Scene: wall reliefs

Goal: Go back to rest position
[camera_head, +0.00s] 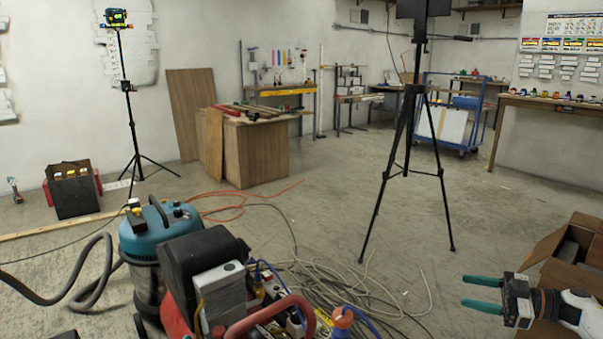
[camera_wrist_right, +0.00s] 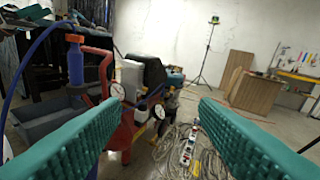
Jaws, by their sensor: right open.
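My right gripper (camera_head: 482,293) reaches in from the lower right of the head view, with its two teal fingers apart and nothing between them. Its fingers also frame the right wrist view (camera_wrist_right: 165,135), spread wide and empty. My left gripper does not show in either view.
A red compressor (camera_head: 215,275) and a teal vacuum (camera_head: 160,232) stand close in front. Loose cables (camera_head: 350,295) lie on the floor beside them. A black tripod (camera_head: 408,150) stands mid-room. An open cardboard box (camera_head: 545,250) is near my right gripper. Floor beyond is mostly clear.

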